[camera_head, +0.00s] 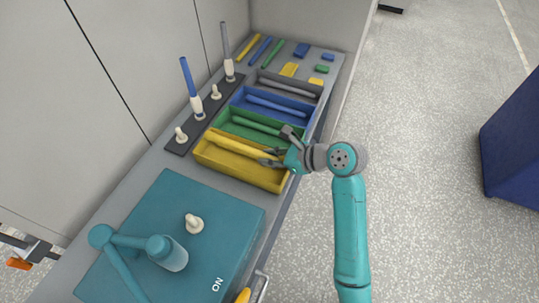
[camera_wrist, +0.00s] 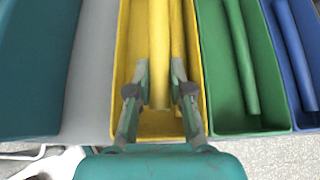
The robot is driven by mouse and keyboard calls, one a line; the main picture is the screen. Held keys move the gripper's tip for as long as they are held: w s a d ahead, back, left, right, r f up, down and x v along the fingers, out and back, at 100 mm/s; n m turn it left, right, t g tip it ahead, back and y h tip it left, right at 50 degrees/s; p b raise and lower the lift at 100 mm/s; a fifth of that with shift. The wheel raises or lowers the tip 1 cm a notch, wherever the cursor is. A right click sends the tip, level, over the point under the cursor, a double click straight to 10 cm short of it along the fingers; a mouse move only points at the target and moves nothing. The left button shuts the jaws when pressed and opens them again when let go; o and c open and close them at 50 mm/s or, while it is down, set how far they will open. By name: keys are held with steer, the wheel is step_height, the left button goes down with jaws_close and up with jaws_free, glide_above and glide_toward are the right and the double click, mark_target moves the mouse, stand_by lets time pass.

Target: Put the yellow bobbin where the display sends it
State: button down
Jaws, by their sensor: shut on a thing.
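A yellow bobbin (camera_head: 232,147) lies lengthwise in the yellow tray (camera_head: 262,179). In the wrist view the yellow bobbin (camera_wrist: 159,50) is a long rod between my fingers, with another yellow rod (camera_wrist: 177,45) close beside it on the right. My gripper (camera_head: 268,157) reaches into the tray from the right and is shut on the yellow bobbin; its fingers (camera_wrist: 160,82) lie on either side of it. No display screen can be made out.
Green (camera_head: 280,143), blue (camera_head: 305,117) and grey (camera_head: 312,88) trays adjoin, each holding rods. A dark rack (camera_head: 177,148) carries bare pegs (camera_head: 181,135), a blue bobbin (camera_head: 188,76) and a grey bobbin (camera_head: 225,38). A teal jointed arm (camera_head: 120,262) stands over the teal box. Loose pieces lie at the back.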

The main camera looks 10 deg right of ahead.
steer(key=c, duration=1)
jaws_free()
steer(key=shift+v, duration=10)
